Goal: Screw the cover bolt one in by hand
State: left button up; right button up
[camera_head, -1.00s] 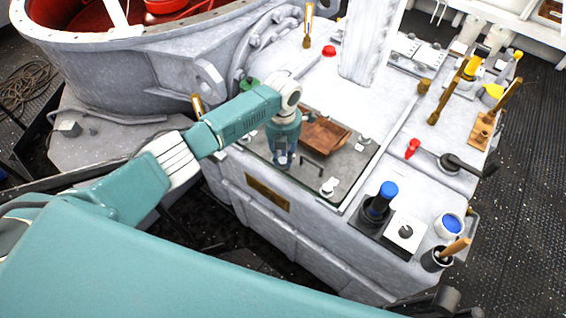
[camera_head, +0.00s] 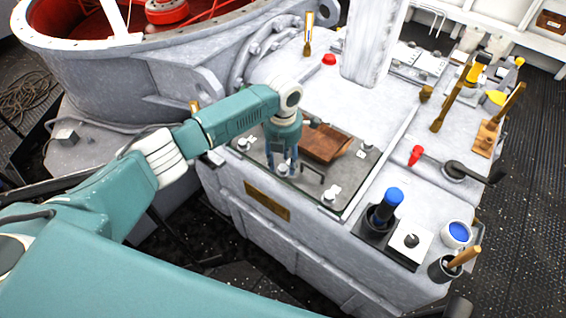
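The dark glossy cover plate (camera_head: 308,192) lies on top of the grey machine housing, with pale bolts near its edge. One bolt (camera_head: 331,193) stands at the near right corner and another (camera_head: 243,143) at the left corner. My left gripper (camera_head: 283,167) points down over the plate's front edge. Its two fingers stand on either side of a small pale bolt (camera_head: 283,170). I cannot tell whether they press on it. Which bolt is number one is not readable here. My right gripper is out of view.
A brown wooden tray (camera_head: 325,143) sits on the cover close behind my gripper. A thick white post (camera_head: 372,45) rises behind.

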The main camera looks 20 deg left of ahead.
aim_at(283, 167)
pick_arm(q)
jog(key=shift+s+f, duration=0.1)
notch_tip(283, 167, up, 12)
dwell(0.6)
jog(key=shift+f, duration=0.1)
